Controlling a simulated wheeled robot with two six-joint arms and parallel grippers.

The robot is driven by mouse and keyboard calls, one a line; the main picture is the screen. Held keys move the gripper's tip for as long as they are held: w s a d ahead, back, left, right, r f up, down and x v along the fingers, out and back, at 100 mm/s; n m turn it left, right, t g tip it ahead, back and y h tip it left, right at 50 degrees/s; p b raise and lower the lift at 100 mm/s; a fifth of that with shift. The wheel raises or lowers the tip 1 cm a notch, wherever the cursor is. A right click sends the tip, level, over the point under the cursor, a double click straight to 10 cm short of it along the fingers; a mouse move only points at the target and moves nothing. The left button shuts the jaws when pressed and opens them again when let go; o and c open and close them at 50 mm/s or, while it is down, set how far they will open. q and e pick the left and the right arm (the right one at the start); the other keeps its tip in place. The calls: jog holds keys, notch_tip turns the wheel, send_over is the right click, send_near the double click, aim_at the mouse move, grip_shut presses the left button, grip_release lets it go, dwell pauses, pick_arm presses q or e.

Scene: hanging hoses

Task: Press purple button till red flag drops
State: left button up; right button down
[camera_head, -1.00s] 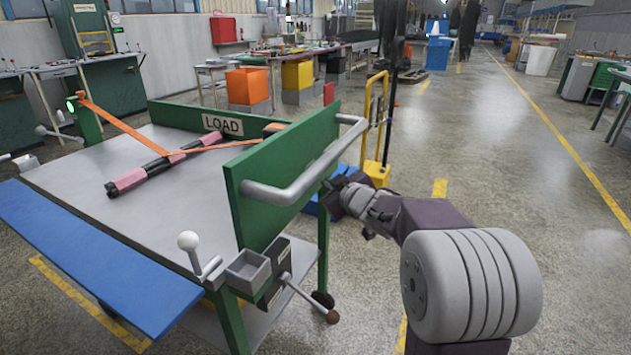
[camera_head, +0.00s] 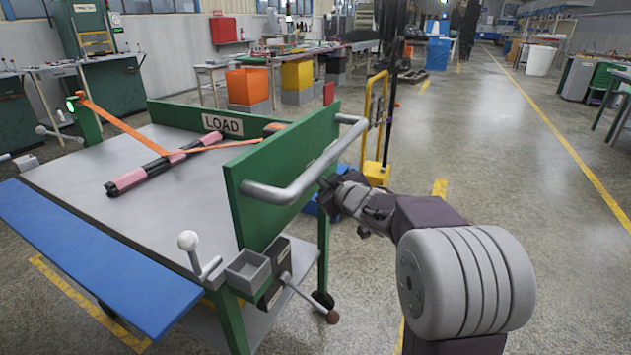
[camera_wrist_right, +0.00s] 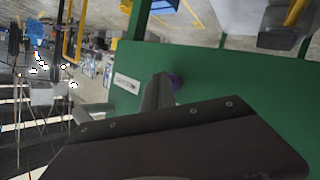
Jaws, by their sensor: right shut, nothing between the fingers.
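My right gripper (camera_head: 328,188) is shut and empty, beside the outer face of the green panel (camera_head: 300,165) and below its grey handle (camera_head: 310,170). In the right wrist view the green panel (camera_wrist_right: 225,85) fills the right half, with a small purple button (camera_wrist_right: 175,81) on it. A grey part partly covers the button, and I cannot tell whether anything touches it. A white label (camera_wrist_right: 127,83) is on the panel near the button. The button is hidden in the head view. My left gripper is out of view.
The cart top (camera_head: 190,200) carries a pink and black roll (camera_head: 150,172) and an orange strap (camera_head: 125,128). A white-knobbed lever (camera_head: 188,240) and a grey tray (camera_head: 248,268) are at the near corner.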

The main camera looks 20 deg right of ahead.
jog(key=shift+w+a, duration=0.25)
jog(key=shift+w, duration=0.05)
dwell(0.4)
dwell(0.9)
jog(key=shift+s+d+p, duration=0.4)
jog(key=shift+s+d, duration=0.15)
jog(key=shift+s, duration=0.15)
jog(key=s+d+p, duration=0.2)
jog(key=s+d, duration=0.1)
jog(key=shift+s+d, duration=0.15)
jog(key=shift+s, duration=0.25)
